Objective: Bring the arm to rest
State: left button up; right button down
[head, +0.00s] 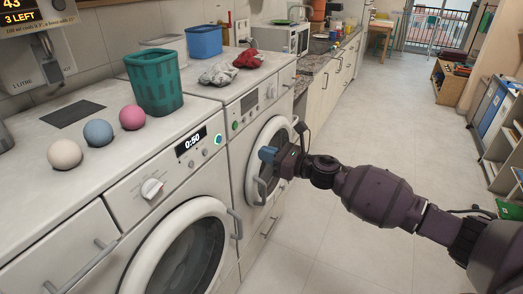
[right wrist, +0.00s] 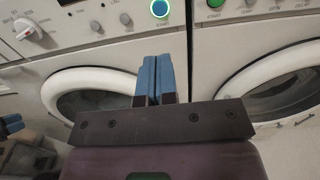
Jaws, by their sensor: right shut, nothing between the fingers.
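My right gripper (head: 268,154) is in front of the far washing machine in the head view, its arm reaching in from the right. Its blue fingers are together and empty in the right wrist view (right wrist: 154,78). In the head view the fingers overlap the far machine's round door (head: 252,176), and I cannot tell if they touch it. My left gripper is not in the head view.
The near washer (head: 165,205) shows 0:50. On the machine tops are a green basket (head: 155,84), a blue bin (head: 204,42), white, blue and pink balls, and grey (head: 217,74) and red (head: 249,58) cloths. Shelves (head: 505,150) stand at right. The tiled floor (head: 345,130) between is clear.

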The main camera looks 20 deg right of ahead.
jog(key=s+f+n+g+h, duration=0.1)
jog(key=s+f+n+h, duration=0.4)
jog(key=s+f+n, duration=0.7)
jog(key=s+f+n+g+h, duration=0.1)
jog(key=s+f+n+h, duration=0.5)
jog(key=s+f+n, duration=0.6)
jog(key=s+n, duration=0.5)
jog(key=s, duration=0.2)
jog(key=shift+d+f+g, duration=0.15)
jog(key=shift+f+g, duration=0.15)
